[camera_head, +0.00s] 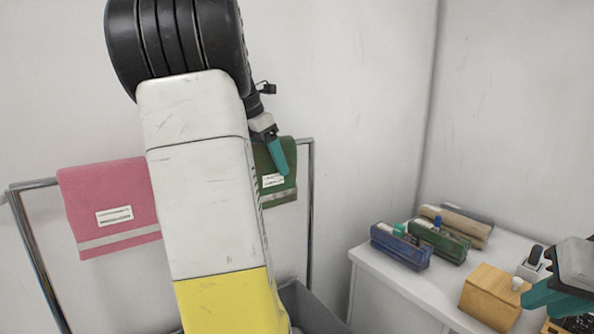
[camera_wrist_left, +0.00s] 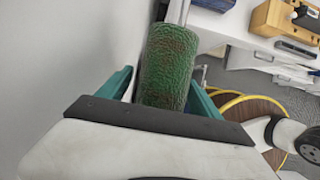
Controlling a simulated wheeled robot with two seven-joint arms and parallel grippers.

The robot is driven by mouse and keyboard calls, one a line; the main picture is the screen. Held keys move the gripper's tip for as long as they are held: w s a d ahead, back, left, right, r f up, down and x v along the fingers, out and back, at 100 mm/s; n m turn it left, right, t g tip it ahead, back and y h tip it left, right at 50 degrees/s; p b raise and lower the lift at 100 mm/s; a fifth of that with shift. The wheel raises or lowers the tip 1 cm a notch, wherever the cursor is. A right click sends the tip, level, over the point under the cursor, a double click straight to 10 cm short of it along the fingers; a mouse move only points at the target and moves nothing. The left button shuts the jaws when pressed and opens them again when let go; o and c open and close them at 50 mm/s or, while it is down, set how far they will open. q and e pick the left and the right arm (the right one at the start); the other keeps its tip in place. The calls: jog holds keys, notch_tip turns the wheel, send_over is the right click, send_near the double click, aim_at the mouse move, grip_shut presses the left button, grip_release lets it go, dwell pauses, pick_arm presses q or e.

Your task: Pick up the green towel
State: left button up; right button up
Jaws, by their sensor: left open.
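The green towel (camera_head: 261,165) hangs over the right part of a metal rail, partly hidden by my left arm and gripper. It has a white label and a pale band near its lower edge. My left gripper (camera_head: 277,157) is at the towel's upper part, with one teal finger in front of it. In the left wrist view the towel (camera_wrist_left: 168,62) shows as a rounded green fold between the two spread fingers of the left gripper (camera_wrist_left: 160,82). My right gripper (camera_head: 556,297) is partly in view at the right edge, over the white cabinet; its opening is unclear.
A pink towel (camera_head: 105,205) hangs on the left of the metal rail (camera_head: 36,184), close to the wall. A grey bin (camera_head: 312,312) stands below. The white cabinet (camera_head: 385,300) at right holds several cases and a wooden block (camera_head: 491,296).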

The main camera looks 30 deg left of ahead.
pick_arm(q)
jog(key=shift+f, duration=0.1)
jog(key=shift+c, duration=0.6)
jog(key=c, duration=1.4)
jog(key=shift+c, duration=0.3)
